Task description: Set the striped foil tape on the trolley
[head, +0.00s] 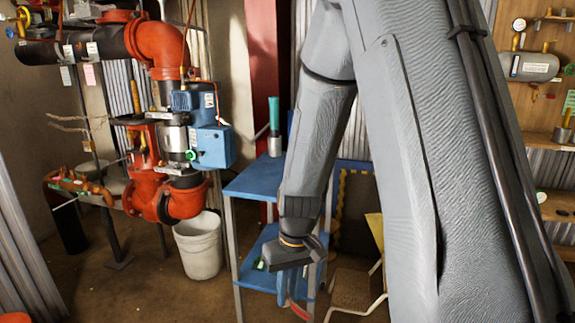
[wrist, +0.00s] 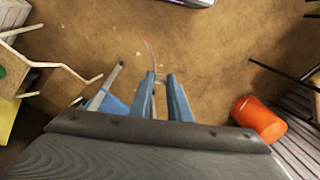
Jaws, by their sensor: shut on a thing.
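My gripper (head: 293,287) hangs low in the head view, in front of the trolley's lower shelf. In the wrist view its two blue fingers (wrist: 161,77) are a little apart, shut on a thin reddish, pale strip, the striped foil tape (wrist: 149,52). The tape reaches out beyond the fingertips; its stripes are too small to make out. In the head view a red piece of it (head: 299,311) shows below the gripper. The trolley (head: 247,184) is blue with two shelves and grey legs. My arm hides its right side.
A chair (head: 355,289) stands right. An orange bucket (wrist: 258,118) shows in the wrist view. Open brown floor lies between.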

